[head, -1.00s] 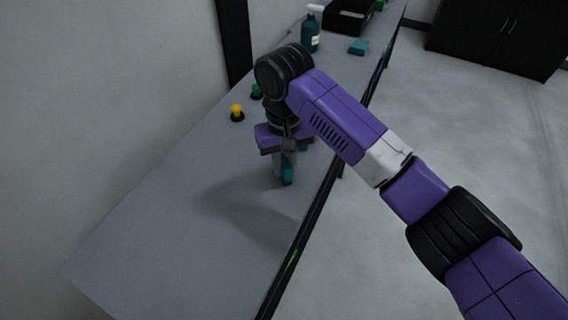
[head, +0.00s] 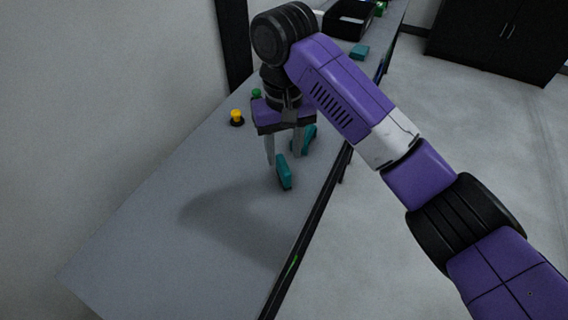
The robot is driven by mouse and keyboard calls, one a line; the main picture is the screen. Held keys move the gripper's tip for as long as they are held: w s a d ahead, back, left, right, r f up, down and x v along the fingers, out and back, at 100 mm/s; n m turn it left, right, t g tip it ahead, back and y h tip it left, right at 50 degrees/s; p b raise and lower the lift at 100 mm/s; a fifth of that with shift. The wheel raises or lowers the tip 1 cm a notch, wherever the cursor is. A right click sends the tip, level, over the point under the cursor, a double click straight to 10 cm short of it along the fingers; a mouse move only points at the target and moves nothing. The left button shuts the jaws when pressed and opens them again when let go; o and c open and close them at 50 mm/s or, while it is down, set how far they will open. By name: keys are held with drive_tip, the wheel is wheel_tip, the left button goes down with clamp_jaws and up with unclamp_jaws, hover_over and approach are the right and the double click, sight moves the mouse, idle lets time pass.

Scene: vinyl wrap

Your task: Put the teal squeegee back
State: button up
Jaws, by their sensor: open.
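A teal block-like piece (head: 284,172), which looks like a squeegee, stands on the grey bench just below my gripper (head: 283,160). A second teal piece (head: 309,138) is behind my gripper's right finger. A third teal piece (head: 359,52) lies farther up the bench near a black bin. I cannot tell for certain which of them is the squeegee of the task. My gripper points down, and its two fingers are spread with nothing held between them. The nearest teal piece is at the fingertips' level, slightly toward the camera.
A yellow knob (head: 237,117) and a green knob (head: 256,94) stand on the bench to the left of my gripper. A black bin (head: 345,25) is at the far end. The near bench surface (head: 170,220) is clear. A dark cabinet (head: 500,40) stands across the floor.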

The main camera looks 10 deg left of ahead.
sight(284, 164)
wheel_tip(284, 164, up, 5)
drive_tip(key=shift+p, duration=0.6)
